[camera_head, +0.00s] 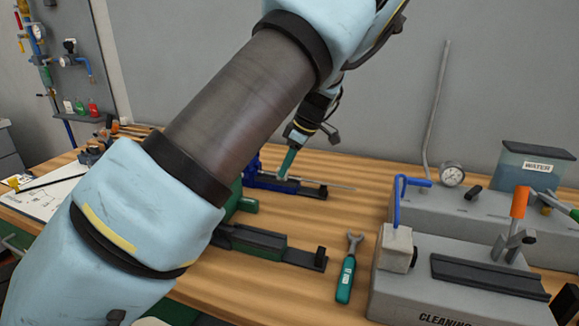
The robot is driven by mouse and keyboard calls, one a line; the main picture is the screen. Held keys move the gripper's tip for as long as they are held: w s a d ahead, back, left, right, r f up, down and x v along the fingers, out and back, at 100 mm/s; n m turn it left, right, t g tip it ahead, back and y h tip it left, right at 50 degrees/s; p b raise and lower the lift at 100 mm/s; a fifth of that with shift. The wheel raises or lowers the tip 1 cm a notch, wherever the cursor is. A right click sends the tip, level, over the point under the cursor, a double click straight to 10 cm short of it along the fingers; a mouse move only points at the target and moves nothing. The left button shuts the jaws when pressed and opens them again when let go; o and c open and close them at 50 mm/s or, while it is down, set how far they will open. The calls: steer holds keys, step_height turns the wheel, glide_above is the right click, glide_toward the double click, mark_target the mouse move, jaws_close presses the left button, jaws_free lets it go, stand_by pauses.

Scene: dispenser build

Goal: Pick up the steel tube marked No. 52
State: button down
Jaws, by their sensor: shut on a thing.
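My gripper (294,145) is at the far end of my arm, low over the blue and black fixture in the middle of the table. It is small in view and partly hidden by the arm. It is shut on a teal-green handle-like piece (288,162), which points down and slightly left toward the fixture. A thin pale metal rod or tube (341,187) sticks out to the right of this fixture, apart from my gripper. I can read no No. 52 mark on anything.
A green-and-black fixture (265,242) and a teal-handled wrench (347,270) lie nearer. Right stand the grey cleaning station (455,298) with a blue hook, a gauge (452,174), a water tank (533,168) and a tall bent pipe (435,110). Bare wood (365,175) shows between.

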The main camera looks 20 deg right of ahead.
steer(key=shift+s+d, duration=0.1)
steer(key=c, duration=0.6)
jaws_free()
steer(key=b+v, duration=0.2)
steer(key=v, duration=0.8)
steer(key=shift+s+d+r, duration=0.1)
steer(key=shift+d+r, duration=0.1)
steer(key=shift+r, duration=0.15)
